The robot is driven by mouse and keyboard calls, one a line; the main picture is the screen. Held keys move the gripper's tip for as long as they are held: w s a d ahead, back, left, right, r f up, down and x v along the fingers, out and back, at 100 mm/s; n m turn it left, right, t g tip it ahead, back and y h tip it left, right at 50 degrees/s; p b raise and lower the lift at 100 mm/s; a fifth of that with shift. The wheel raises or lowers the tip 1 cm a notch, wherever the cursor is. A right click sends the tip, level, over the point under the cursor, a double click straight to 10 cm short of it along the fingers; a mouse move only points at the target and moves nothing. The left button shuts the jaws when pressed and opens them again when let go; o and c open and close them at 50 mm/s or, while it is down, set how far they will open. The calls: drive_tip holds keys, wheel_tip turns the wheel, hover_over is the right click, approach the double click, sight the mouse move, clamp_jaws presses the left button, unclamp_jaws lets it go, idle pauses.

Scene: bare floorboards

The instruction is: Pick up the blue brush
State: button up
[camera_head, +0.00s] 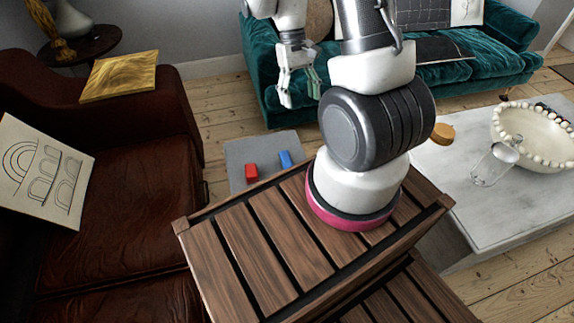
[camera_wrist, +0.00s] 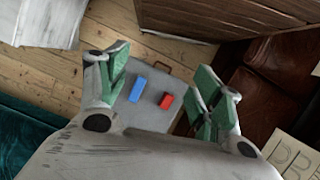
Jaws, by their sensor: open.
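A small blue block-like thing, taken as the blue brush (camera_head: 285,159), lies on a flat grey surface (camera_head: 240,150). No bristles can be made out. It also shows in the wrist view (camera_wrist: 138,90), left of a red block (camera_wrist: 166,101). My gripper (camera_head: 300,92) is open and empty, pointing down. In the head view it appears above and beyond the grey surface. In the wrist view, the blue thing and the red block both show between its spread green-padded fingers, some distance below them.
A brown leather sofa (camera_head: 110,235) stands left, a teal sofa (camera_head: 450,72) at the back. A pale table (camera_head: 470,210) at right holds a beaded bowl (camera_head: 535,145), a clear glass (camera_head: 494,162) and an orange round thing (camera_head: 443,133). A slatted wooden piece (camera_head: 255,250) is in front.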

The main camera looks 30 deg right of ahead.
wheel_tip(320, 180, down, 34)
drive_tip(key=w+d+m, duration=0.1)
drive_tip(key=w, duration=0.1)
drive_tip(key=m+t, duration=0.1)
drive_tip(key=t, duration=0.4)
hover_over(287, 160)
drive_tip(key=f, duration=0.2)
drive_tip(key=s+a+f, duration=0.1)
drive_tip(key=shift+f+h, duration=0.25)
drive_tip(key=shift+h, duration=0.15)
drive_tip(key=shift+w+d+f, duration=0.15)
drive_tip(key=shift+w+f, duration=0.1)
drive_tip(key=shift+w, duration=0.1)
drive_tip(key=f, duration=0.7)
drive_tip(key=shift+w+d, duration=0.1)
drive_tip(key=shift+d, duration=0.2)
drive_tip(key=c, duration=1.2)
drive_tip(key=shift+c, duration=0.2)
wheel_tip(287, 160, up, 10)
